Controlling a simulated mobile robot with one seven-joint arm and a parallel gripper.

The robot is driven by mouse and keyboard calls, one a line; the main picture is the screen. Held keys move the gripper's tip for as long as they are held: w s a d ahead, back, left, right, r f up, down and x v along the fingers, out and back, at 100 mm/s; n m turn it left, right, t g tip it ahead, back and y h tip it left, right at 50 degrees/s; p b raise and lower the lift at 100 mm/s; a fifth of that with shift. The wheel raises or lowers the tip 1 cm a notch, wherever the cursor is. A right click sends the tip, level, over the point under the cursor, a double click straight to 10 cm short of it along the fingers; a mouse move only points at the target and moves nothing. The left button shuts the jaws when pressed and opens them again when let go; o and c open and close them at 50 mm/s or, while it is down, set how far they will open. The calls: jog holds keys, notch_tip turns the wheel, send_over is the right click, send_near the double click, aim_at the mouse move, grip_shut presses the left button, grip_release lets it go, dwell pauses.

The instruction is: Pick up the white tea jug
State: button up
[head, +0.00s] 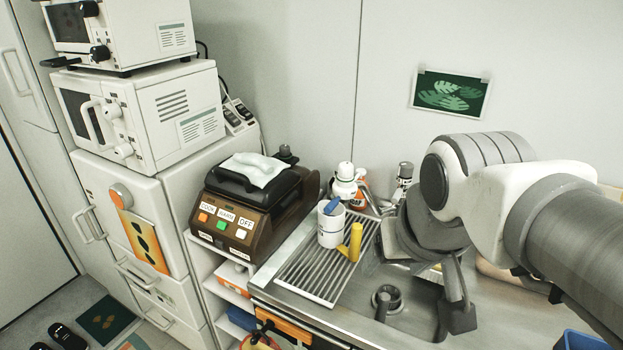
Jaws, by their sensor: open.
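A white rounded vessel with a knob-like top (345,183) stands behind the drain rack, near the wall. It looks most like the white tea jug, but it is small here and its lower part is hidden by a white cup (330,228). My gripper (456,308) points down over the sink at the right, well to the right of and nearer than this vessel. It is open, and I see nothing held in it. My arm covers part of the counter behind the sink.
The cup stands on the metal drain rack (312,275) with a blue item in it and a yellow item (352,243) beside it. A brown cooker (245,210) is left of the rack.

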jog(key=w+m, duration=0.1)
jog(key=w, duration=0.7)
jog(key=m+g+h+b, duration=0.2)
jog(key=m+b, duration=0.1)
jog(key=m, duration=0.2)
send_over(357, 235)
jog(key=s+a, duration=0.4)
notch_tip(357, 235, down, 13)
jog(key=x, duration=1.2)
jog(key=shift+w+d+p, duration=0.25)
jog(key=shift+d+p, duration=0.05)
jog(key=shift+d, duration=0.05)
jog(key=shift+d+p+x, duration=0.1)
jog(key=shift+p+x, duration=0.1)
jog(key=shift+x, duration=1.1)
jog(key=shift+d+p+x, duration=0.15)
jog(key=shift+p+x, duration=0.05)
jog(key=shift+x, duration=1.1)
jog(key=shift+w, duration=0.15)
grip_shut()
